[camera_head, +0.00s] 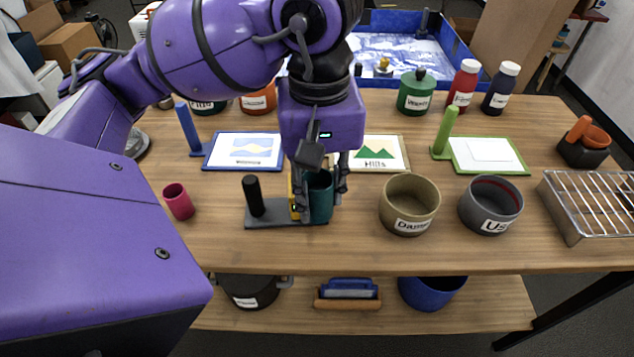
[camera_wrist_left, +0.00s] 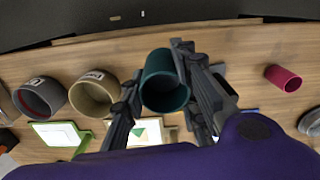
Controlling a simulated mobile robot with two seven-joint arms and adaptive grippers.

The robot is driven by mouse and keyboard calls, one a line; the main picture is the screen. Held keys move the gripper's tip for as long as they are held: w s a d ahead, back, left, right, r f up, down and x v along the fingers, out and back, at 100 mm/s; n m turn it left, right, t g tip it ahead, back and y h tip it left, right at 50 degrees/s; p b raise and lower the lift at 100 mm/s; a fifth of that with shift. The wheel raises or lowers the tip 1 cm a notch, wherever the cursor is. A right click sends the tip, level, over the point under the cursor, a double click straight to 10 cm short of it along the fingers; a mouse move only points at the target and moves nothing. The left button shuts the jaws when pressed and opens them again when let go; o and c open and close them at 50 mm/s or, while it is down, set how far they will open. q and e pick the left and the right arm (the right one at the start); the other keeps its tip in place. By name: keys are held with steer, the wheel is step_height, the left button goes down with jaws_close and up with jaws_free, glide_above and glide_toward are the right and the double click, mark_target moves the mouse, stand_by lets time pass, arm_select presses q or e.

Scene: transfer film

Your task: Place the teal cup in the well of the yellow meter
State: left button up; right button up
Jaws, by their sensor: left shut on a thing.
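The teal cup (camera_head: 320,196) is between the fingers of my left gripper (camera_head: 321,206), which is shut on it. The cup is upright or nearly so, close to the right end of a dark grey base with a black post (camera_head: 253,196). In the left wrist view the teal cup (camera_wrist_left: 164,84) shows its open mouth between the fingers of my left gripper (camera_wrist_left: 157,72). A narrow strip of yellow, likely the yellow meter (camera_head: 293,200), shows just left of the cup; the gripper hides most of it and I cannot see its well. My right gripper is not in view.
A tan pot (camera_head: 409,205) and a grey pot (camera_head: 491,205) stand right of the cup. A pink cup (camera_head: 179,202) stands left. Framed pictures (camera_head: 243,151) lie behind, and a wire rack (camera_head: 590,207) sits far right. The table's front edge is close.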

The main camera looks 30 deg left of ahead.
arm_select(q)
steer(key=s+a+r+n, duration=0.2)
steer(key=s+r+n, duration=0.2)
steer(key=r, duration=0.1)
steer(key=w+a+f, duration=0.2)
steer(key=w+f, duration=0.1)
steer(key=w, duration=0.1)
steer(key=w+a+f+b, duration=0.1)
steer(key=w+f, duration=0.2)
steer(key=w, duration=0.1)
steer(key=w+a+f, duration=0.2)
steer(key=w+f, duration=0.1)
steer(key=w, duration=0.1)
steer(key=shift+a+f+b, duration=0.15)
steer(key=shift+a+b, duration=0.2)
steer(key=shift+b, duration=0.05)
steer(key=shift+w+a+f, duration=0.1)
steer(key=shift+w+f, duration=0.05)
steer(key=shift+f, duration=0.8)
steer(key=shift+w+a+f, duration=0.1)
steer(key=shift+w+f, duration=0.05)
steer(key=shift+f, duration=0.8)
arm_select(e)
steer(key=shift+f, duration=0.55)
